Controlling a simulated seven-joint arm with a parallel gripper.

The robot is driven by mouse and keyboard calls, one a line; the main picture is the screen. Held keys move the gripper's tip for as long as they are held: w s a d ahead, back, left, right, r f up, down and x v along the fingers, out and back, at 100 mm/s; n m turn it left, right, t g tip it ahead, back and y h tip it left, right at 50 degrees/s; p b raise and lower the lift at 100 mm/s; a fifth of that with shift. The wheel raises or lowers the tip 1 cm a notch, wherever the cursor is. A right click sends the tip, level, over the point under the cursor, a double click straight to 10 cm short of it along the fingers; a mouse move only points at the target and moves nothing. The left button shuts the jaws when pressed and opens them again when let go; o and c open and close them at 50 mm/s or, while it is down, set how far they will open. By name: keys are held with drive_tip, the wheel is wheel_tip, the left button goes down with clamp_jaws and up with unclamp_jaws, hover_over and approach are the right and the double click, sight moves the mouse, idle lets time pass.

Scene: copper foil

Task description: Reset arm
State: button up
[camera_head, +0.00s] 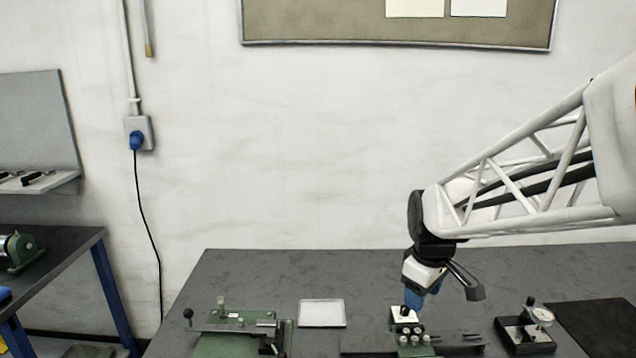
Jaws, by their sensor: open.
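My gripper (418,300) hangs at the end of my white lattice arm, which reaches in from the right. It points down, just above a small device (405,316) with a white top block, a black knob and a green base. The blue finger part shows behind or above the block; the tips are small and partly hidden, and I cannot tell whether they touch it. The jaws are open and I see nothing held in them.
On the dark table (260,270), a green lever fixture (235,330) stands left, beside a pale square plate (322,313). A black tray with a dial gauge (540,314) and a black mat (602,322) lie right. The table behind the plate is clear.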

drive_tip(key=s+a+r+m+t, duration=0.1)
drive_tip(key=s+m, duration=0.7)
drive_tip(key=s, duration=1.2)
drive_tip(key=shift+s+a+r, duration=0.25)
drive_tip(key=shift+a+r, duration=0.35)
drive_tip(key=shift+r, duration=0.05)
